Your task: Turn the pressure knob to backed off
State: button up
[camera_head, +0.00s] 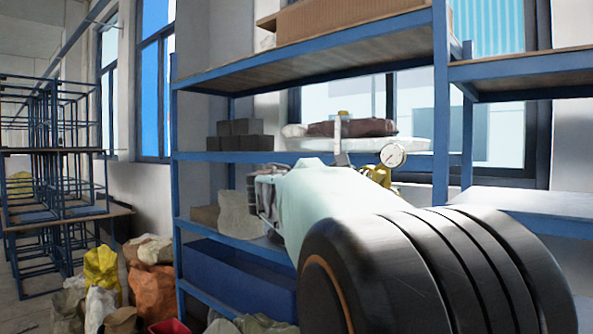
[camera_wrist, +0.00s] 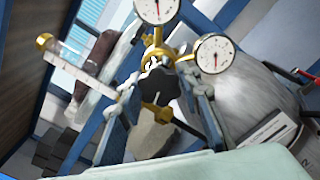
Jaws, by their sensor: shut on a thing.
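The pressure knob (camera_wrist: 159,84) is a black, lobed knob on the front of a brass regulator (camera_wrist: 153,52) in the wrist view. My gripper (camera_wrist: 162,91) has one finger on each side of the knob and is shut on it. Two white round gauges with red needles sit by the regulator, one above the knob (camera_wrist: 157,7) and one to its right (camera_wrist: 214,54). In the head view, one gauge (camera_head: 393,155) and some brass (camera_head: 379,174) show beyond my arm. The knob and my fingertips are hidden there. I cannot read the knob's setting.
A blue-framed shelf rack (camera_head: 305,157) stands around the regulator, with grey blocks (camera_head: 240,134) and a blue bin (camera_head: 240,282) on it. A pale bar with a brass end (camera_wrist: 82,72) juts out left of the knob. Filled bags (camera_head: 152,290) lie on the floor at left.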

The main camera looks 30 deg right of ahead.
jog(key=n+p, duration=0.3)
jog(key=shift+r+n, duration=0.15)
jog(key=shift+n, duration=0.25)
jog(key=shift+n+p, duration=0.55)
jog(key=shift+n, duration=0.25)
jog(key=shift+f, duration=0.2)
jog(key=o, duration=1.2)
jog(key=v, duration=0.7)
jog(key=shift+s+a, duration=0.15)
jog(key=shift+a, duration=0.05)
